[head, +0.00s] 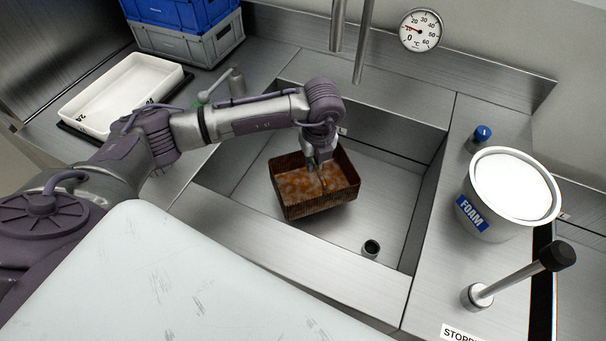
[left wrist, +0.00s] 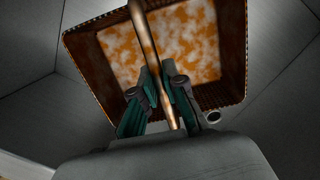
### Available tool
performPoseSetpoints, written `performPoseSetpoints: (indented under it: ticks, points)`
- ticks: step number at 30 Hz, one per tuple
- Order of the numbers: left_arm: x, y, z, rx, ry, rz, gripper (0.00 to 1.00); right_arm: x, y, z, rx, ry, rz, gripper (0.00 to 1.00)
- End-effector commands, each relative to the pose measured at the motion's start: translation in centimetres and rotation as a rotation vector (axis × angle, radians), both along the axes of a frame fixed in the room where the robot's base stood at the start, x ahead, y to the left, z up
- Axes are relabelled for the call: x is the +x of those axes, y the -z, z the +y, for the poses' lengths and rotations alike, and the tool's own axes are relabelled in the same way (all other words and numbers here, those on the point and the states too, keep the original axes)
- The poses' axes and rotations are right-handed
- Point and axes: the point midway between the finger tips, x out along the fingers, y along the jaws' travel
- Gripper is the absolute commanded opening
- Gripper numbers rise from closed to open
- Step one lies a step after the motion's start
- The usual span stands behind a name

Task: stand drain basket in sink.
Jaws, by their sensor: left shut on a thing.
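The drain basket (head: 314,196) is a brown, rust-coloured square basket with an orange and white mottled floor. In the head view it is inside the sink (head: 240,160), in the left middle part of the basin. I cannot tell whether it touches the sink floor. My left gripper (head: 319,166) is above it, shut on its handle. In the left wrist view the left gripper (left wrist: 163,90) closes around the copper-coloured handle bar (left wrist: 148,35), with the basket (left wrist: 85,60) beyond. My right gripper is not in view.
A dark drain fitting (head: 371,248) is in the sink floor at front right. A FOAM tub (head: 480,215), a blue knob (head: 482,133) and a lever (head: 520,275) stand on the right counter. A white tray (head: 125,90) and stacked crates (head: 190,40) are at left. Tap pipes (head: 362,40) hang behind.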

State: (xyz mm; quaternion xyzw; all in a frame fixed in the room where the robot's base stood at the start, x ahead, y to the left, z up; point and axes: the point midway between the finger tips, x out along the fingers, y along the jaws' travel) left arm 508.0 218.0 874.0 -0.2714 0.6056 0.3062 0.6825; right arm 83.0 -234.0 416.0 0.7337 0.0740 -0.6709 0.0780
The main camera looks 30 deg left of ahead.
Motion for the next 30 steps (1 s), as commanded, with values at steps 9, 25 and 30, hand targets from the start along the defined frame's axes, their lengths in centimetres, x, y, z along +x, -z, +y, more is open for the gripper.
performPoseSetpoints:
  ticks: [9, 25, 30]
  points:
    - [-2.1, 2.0, 2.1, -0.001, 0.0, -0.001, 0.0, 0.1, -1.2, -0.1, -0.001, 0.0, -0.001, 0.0]
    - [-2.1, 5.8, 2.0, -0.001, 0.0, -0.003, 0.0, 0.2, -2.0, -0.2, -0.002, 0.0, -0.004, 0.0]
    - [-2.1, 6.0, 2.0, -0.001, 0.0, -0.001, 0.19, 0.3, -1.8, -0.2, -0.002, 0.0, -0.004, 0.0]
